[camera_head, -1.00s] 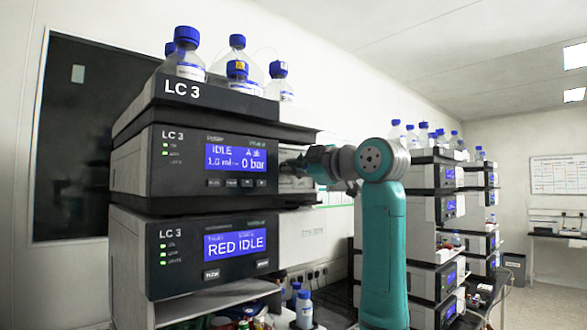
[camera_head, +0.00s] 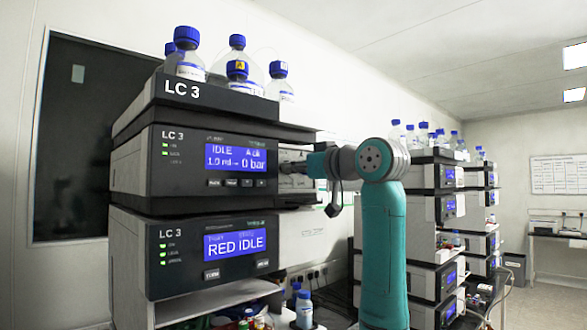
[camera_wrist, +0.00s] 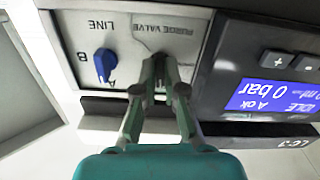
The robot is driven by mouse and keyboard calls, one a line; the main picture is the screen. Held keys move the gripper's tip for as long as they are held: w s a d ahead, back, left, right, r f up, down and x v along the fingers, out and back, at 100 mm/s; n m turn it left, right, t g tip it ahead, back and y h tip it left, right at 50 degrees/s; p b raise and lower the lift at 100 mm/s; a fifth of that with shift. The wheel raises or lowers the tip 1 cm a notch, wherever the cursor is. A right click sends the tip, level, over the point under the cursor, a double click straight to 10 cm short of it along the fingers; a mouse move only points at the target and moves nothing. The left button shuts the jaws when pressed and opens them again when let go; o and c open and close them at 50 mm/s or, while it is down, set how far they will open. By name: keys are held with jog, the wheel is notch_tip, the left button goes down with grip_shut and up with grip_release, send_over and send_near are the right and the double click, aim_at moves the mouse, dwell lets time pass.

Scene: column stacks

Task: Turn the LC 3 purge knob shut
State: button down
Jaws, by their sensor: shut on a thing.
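The LC 3 pump module (camera_head: 185,183) shows "IDLE" and 0 bar on its blue display, which also appears upside down in the wrist view (camera_wrist: 262,95). In the wrist view my gripper (camera_wrist: 159,75) is at the panel marked "PURGE VALVE". Its fingers are closed around the purge knob there, which they mostly hide, so I cannot tell its angle. A blue A/B line selector knob (camera_wrist: 103,66) sits to the left of the fingers, apart from them. In the head view my gripper (camera_head: 290,168) reaches the module's right side, and the knob is too small to make out.
Bottles with blue caps (camera_head: 237,62) stand on top of the LC 3 stack. A lower LC 3 module (camera_head: 185,255) reads "RED IDLE". More stacks (camera_head: 432,215) stand behind my arm to the right. Open floor lies at the far right.

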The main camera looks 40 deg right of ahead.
jog(key=shift+f+m, duration=0.1)
jog(key=shift+m, duration=0.5)
jog(key=c, duration=1.3)
grip_release()
jog(key=shift+o, duration=0.2)
jog(key=s, duration=1.2)
jog(key=shift+d, duration=0.2)
